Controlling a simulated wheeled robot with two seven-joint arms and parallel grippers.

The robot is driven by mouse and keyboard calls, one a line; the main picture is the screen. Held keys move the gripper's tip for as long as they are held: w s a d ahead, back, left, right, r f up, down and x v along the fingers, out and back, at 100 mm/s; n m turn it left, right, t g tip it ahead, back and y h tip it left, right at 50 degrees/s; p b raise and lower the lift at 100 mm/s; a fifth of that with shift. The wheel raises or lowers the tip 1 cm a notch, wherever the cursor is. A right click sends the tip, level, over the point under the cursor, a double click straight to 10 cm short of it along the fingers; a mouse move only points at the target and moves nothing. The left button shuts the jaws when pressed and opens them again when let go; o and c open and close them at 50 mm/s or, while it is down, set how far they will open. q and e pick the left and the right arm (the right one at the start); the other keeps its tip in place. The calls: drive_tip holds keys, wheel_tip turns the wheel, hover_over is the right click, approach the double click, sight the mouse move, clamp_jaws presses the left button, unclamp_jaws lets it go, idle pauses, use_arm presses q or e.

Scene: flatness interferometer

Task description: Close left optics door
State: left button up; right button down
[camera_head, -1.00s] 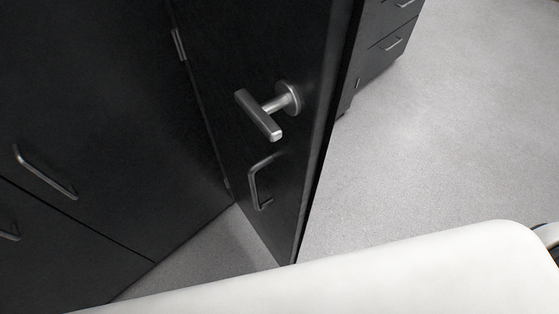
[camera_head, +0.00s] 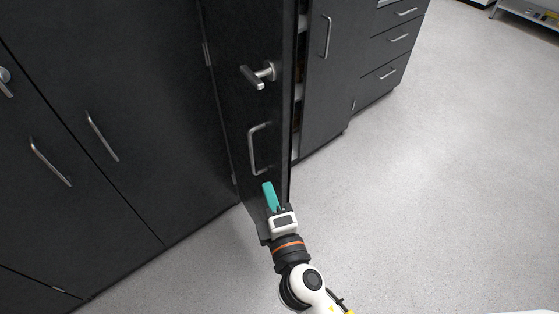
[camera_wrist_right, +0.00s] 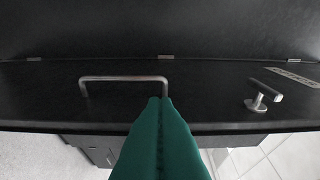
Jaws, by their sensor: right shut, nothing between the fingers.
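The dark optics door (camera_head: 232,110) stands swung open from the cabinet, seen nearly edge-on in the head view. It carries a lever handle (camera_head: 258,75) and below it a D-shaped pull (camera_head: 256,148). My right gripper (camera_head: 268,186), with teal fingers, is shut and empty just below the pull, in front of the door's lower part. In the right wrist view the shut teal fingers (camera_wrist_right: 159,105) point at the door (camera_wrist_right: 205,98), with tips near the right end of the pull (camera_wrist_right: 122,79). I cannot tell whether they touch. My left gripper is not in view.
Dark cabinets with bar handles (camera_head: 101,136) fill the left. Behind the door, open shelves (camera_head: 297,100) show beside another closed door (camera_head: 330,75) and a drawer unit (camera_head: 390,55). The grey floor (camera_head: 450,180) to the right is clear.

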sight(275, 153)
use_arm(q)
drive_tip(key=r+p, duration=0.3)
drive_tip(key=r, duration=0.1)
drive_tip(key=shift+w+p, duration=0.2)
drive_tip(key=shift+p, duration=0.2)
use_arm(e)
drive_tip(key=w, duration=0.7)
drive_tip(key=w+d, duration=0.1)
drive_tip(key=w, duration=0.3)
drive_tip(key=shift+w+d+f, duration=0.1)
drive_tip(key=shift+w, duration=0.2)
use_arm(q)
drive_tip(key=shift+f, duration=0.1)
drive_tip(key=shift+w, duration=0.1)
use_arm(e)
drive_tip(key=shift+d, duration=0.1)
